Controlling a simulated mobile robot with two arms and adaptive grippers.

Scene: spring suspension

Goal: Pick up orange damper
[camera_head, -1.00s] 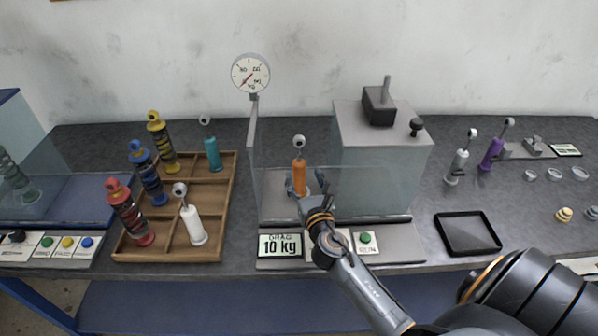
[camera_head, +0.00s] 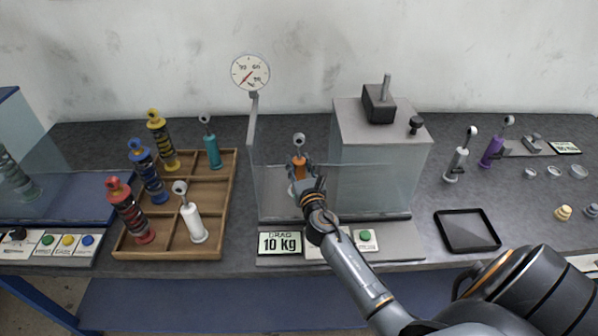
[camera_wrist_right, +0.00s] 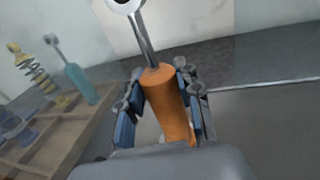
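The orange damper (camera_head: 299,162) stands upright in the glass-walled test bay, its metal rod and ring on top. In the right wrist view the orange damper (camera_wrist_right: 165,98) is between the two fingers of my right gripper (camera_wrist_right: 164,112). The fingers lie along both sides of its body; whether both press on it is hard to tell. In the head view my right gripper (camera_head: 302,182) reaches in from the front and hides the damper's lower part. My left gripper is not in view.
A wooden tray (camera_head: 228,187) with several dampers stands to the left. A gauge (camera_head: 250,72) is above. A black tray (camera_head: 467,232) and other dampers are at right.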

